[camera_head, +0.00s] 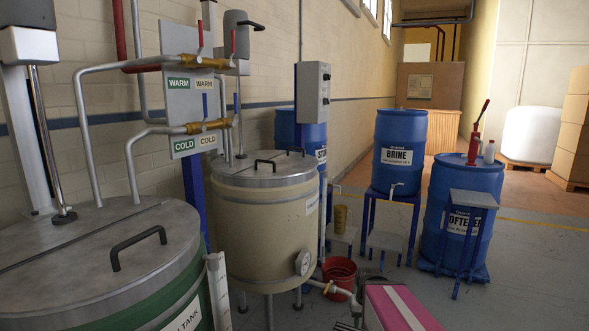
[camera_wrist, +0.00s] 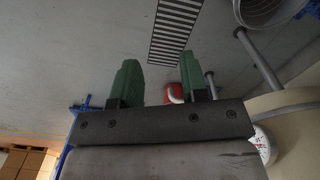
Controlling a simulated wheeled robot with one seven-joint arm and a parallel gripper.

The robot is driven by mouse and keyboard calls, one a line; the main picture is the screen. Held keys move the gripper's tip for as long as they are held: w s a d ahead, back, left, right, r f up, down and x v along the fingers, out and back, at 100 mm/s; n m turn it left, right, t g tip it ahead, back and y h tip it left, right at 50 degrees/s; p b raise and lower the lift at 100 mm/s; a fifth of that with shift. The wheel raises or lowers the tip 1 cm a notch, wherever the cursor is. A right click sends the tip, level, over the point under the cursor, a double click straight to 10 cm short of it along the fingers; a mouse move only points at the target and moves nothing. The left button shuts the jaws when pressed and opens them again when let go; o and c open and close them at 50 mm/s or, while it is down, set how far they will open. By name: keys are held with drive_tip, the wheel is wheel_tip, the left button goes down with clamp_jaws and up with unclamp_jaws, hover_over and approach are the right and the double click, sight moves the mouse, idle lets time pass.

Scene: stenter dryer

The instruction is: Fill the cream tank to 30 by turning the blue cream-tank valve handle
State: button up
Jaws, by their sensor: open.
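The cream tank (camera_head: 262,228) stands mid-left in the head view, with a grey lid and a dial gauge (camera_head: 303,262) low on its right side. Behind it, a panel marked WARM and COLD carries brass valves. The lower COLD brass valve (camera_head: 205,126) has two upright blue handles, a left one (camera_head: 205,105) and a right one (camera_head: 237,103). The WARM valve above has red handles. My gripper (camera_wrist: 160,82) shows in the wrist view only, open, with green fingers apart and nothing between them. The tank's side (camera_wrist: 295,120) and gauge (camera_wrist: 264,143) appear right of it.
A green tank (camera_head: 120,270) fills the lower left. A red bucket (camera_head: 339,274) and an outlet pipe are beside the cream tank. Blue drums (camera_head: 398,150) stand right. A floor grate (camera_wrist: 176,28) shows in the wrist view. Open floor lies at the right.

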drive_tip(key=w+a+r+n+t+h, duration=0.3)
drive_tip(key=w+r+n+t, duration=0.65)
drive_tip(key=w+r, duration=1.25)
drive_tip(key=w+a+r+n+t+y, duration=0.1)
drive_tip(key=w+a+r+n+t, duration=0.15)
drive_tip(key=r, duration=0.45)
drive_tip(key=w+a+r+n+t, duration=0.2)
drive_tip(key=a+r+t, duration=0.15)
drive_tip(key=r, duration=0.45)
drive_tip(key=s+a+r+n+t+y, duration=0.1)
drive_tip(key=a+r+n+t+y, duration=0.1)
drive_tip(key=a+r+n+y, duration=0.65)
drive_tip(key=a+r+n+t+y, duration=0.25)
drive_tip(key=a+r+n, duration=0.4)
drive_tip(key=r, duration=0.55)
drive_tip(key=s+a+r+n+g+y, duration=0.6)
drive_tip(key=s+a+r+n+g, duration=0.4)
drive_tip(key=n, duration=0.8)
wheel_tip(320, 180, up, 3)
drive_tip(key=a, duration=0.3)
drive_tip(key=shift+r, duration=0.1)
